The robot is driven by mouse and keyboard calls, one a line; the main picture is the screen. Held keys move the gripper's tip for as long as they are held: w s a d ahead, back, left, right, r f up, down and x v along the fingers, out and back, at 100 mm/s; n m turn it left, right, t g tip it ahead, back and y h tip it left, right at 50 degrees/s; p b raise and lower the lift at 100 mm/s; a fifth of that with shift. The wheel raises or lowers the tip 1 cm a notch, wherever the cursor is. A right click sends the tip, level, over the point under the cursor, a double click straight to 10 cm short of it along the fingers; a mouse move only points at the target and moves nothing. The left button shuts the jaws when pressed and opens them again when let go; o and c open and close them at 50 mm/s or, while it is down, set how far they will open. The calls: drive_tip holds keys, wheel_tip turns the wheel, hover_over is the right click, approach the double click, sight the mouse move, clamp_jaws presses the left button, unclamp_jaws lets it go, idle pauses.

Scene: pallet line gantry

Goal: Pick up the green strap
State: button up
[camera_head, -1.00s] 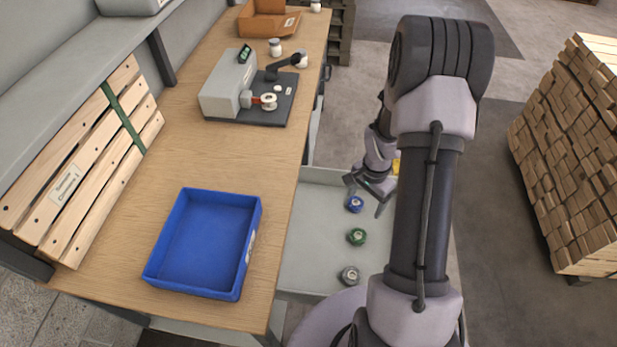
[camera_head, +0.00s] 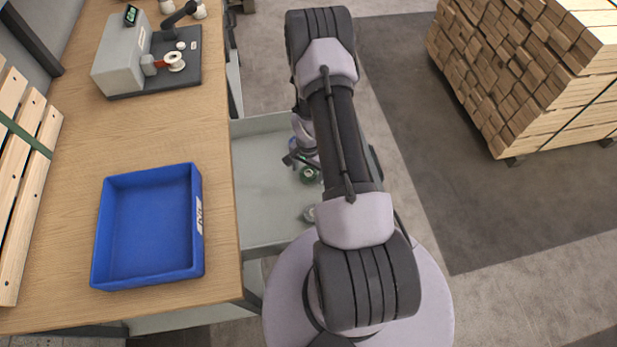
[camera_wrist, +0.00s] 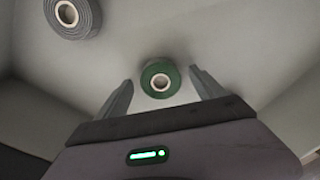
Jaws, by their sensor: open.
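The green strap (camera_wrist: 160,79) is a small roll with a pale core, lying on the grey tray floor in the wrist view. My gripper (camera_wrist: 160,84) is open, with one finger on each side of the roll; I cannot tell how far above the tray the fingertips are. In the head view the green strap (camera_head: 308,174) shows beside my gripper (camera_head: 304,160), which is partly hidden by my arm. A grey roll (camera_wrist: 72,15) lies apart at the upper left of the wrist view, and also shows in the head view (camera_head: 309,214).
The grey tray (camera_head: 262,200) has raised walls and lies beside the wooden bench (camera_head: 165,135). On the bench are a blue bin (camera_head: 150,228) and a grey device (camera_head: 122,55). A wood stack (camera_head: 530,75) stands right; the floor between is clear.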

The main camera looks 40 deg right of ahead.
drive_tip(key=c, duration=1.6)
drive_tip(key=shift+r, duration=0.15)
